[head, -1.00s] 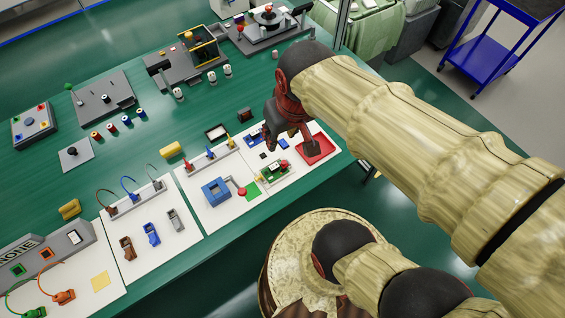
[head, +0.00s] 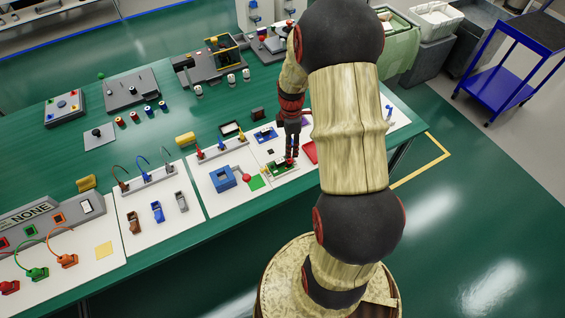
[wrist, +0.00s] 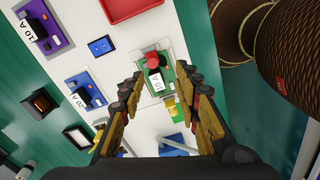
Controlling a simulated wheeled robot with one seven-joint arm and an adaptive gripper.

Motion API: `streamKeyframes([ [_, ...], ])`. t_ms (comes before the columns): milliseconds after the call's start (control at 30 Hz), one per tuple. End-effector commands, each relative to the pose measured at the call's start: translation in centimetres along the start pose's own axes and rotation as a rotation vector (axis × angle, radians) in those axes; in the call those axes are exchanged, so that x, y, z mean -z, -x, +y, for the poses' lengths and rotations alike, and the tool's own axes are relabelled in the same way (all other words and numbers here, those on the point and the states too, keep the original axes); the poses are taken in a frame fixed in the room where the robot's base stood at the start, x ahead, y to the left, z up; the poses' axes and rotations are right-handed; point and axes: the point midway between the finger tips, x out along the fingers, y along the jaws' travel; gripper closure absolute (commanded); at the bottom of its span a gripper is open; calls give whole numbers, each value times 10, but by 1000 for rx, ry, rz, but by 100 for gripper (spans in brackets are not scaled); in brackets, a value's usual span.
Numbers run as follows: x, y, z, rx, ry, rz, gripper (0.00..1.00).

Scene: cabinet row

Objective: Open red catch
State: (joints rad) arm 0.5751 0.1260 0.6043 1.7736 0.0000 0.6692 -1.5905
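The red catch (wrist: 153,61) shows in the wrist view as a red knob-like part at the far end of a small green unit (wrist: 158,82) with a white label. In the head view the green unit (head: 276,170) lies on the white panel, and the catch there is mostly hidden by my gripper. My gripper (head: 291,154) points down over that end of the unit. In the wrist view its two fingers (wrist: 161,80) are spread on either side of the unit, with nothing held between them. I cannot tell whether they touch it.
A red tray (head: 310,152) lies just right of the unit. A purple 10 A unit (wrist: 40,27) and a blue 20 A unit (wrist: 86,90) are nearby. A blue box (head: 222,178) with a red-knobbed lever and a green square (head: 256,182) are to the left.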

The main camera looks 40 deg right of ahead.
Motion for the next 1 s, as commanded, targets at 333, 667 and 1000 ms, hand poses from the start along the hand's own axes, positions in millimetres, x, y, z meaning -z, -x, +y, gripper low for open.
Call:
streamKeyframes([
  [333, 0, -1, 10, -30, 319, -6, 67],
  [667, 0, -47, 11, -29, 321, -5, 67],
  [1000, 0, -75, 12, -31, 320, -6, 67],
])
